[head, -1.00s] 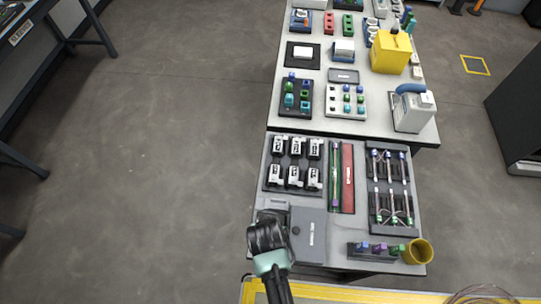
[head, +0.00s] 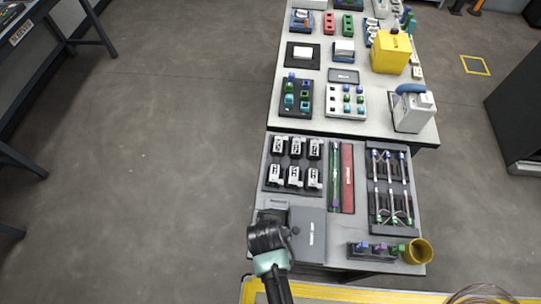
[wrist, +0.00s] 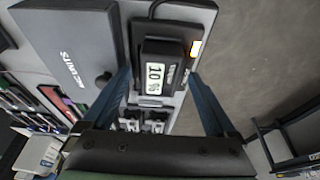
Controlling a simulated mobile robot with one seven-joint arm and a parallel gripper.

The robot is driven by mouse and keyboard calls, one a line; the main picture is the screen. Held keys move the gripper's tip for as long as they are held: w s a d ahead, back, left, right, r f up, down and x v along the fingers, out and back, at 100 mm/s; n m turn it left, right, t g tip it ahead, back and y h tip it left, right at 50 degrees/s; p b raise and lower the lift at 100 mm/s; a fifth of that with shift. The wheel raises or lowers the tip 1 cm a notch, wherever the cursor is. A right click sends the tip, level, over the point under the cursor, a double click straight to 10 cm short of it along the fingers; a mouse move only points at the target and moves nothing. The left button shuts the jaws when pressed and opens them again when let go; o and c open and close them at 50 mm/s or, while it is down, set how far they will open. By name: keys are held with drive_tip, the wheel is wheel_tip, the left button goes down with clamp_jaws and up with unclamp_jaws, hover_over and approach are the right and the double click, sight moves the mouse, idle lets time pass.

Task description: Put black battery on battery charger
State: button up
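My gripper (head: 268,236) is low over the near left corner of the front table. In the wrist view its two blue fingers (wrist: 160,77) are apart, one on each side of a black block (wrist: 164,58). The block has a pale display reading about 10 (wrist: 154,78) and a small orange patch at its right. A black cable runs near its far end. I cannot tell whether the block is the battery, the charger or both together. The gripper hides this spot in the head view. I see no finger clearly touching the block.
A grey case (head: 310,237) with a round knob lies right beside the gripper. A tray (head: 266,176) of several black-and-white devices is behind it. A dark rack (head: 358,257) with coloured items and a yellow cup (head: 418,251) stand at right. Open floor lies left.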

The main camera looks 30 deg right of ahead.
drive_tip(key=shift+s+f, duration=0.1)
drive_tip(key=v, duration=1.3)
idle(0.5)
